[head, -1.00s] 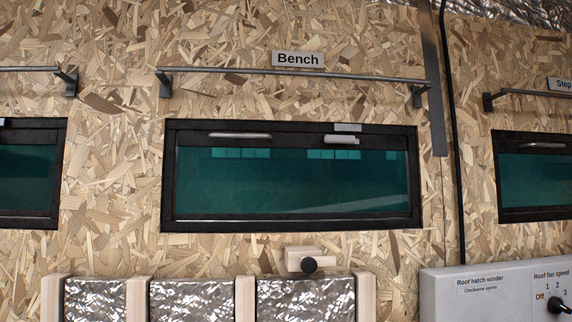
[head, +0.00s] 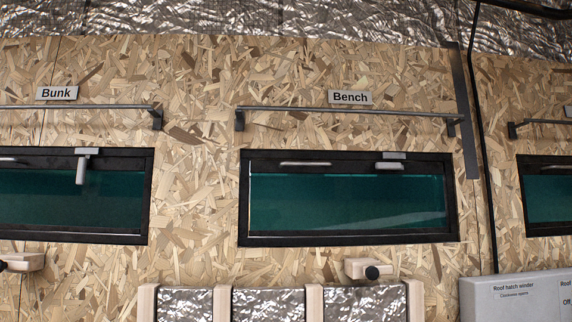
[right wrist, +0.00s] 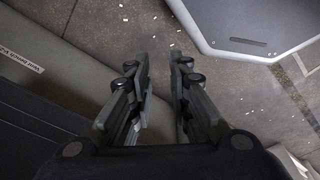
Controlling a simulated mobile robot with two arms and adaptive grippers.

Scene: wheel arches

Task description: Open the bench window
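The bench window (head: 347,200) is a dark-framed teal pane under the "Bench" label (head: 350,97) in the head view. It looks closed in its frame. A silver handle bar (head: 305,164) runs along its upper frame. A grey latch lever (head: 402,166) lies horizontal at the upper right. No gripper is near the window in the head view. My right gripper (right wrist: 160,75) shows in the right wrist view, pointing at the floor with its fingers apart and nothing between them. My left gripper is in no view.
The bunk window (head: 70,196) is at left, its latch lever (head: 83,170) hanging down. A rail (head: 350,112) crosses above the bench window. A wooden block with a black knob (head: 371,270) sits below it. A grey control panel (head: 515,297) is at lower right. A grey-topped surface (right wrist: 250,25) shows in the wrist view.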

